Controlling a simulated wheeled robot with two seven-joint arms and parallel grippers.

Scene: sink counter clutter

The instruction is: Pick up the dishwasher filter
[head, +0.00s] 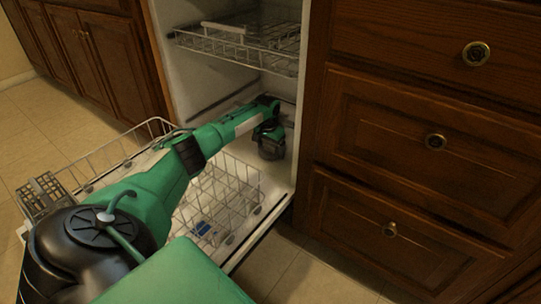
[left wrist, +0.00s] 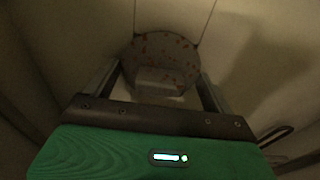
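The dishwasher filter shows in the left wrist view as a round, rust-speckled piece (left wrist: 178,50) with a pale block-like part on its near side. It lies ahead of my left gripper (left wrist: 159,72), between the lines of its two widely spread fingers. I see no clear contact between the fingers and its sides. In the head view my left arm reaches into the open dishwasher, and the left gripper (head: 271,143) is low near its floor at the back right. The filter cannot be told apart from the dark gripper there. My right gripper is not in view.
A wire upper rack (head: 240,45) hangs above my left forearm. The lower rack (head: 222,205) is pulled out over the open door, with a grey cutlery basket (head: 42,195) at its left. Wooden drawers (head: 420,140) stand close on the right.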

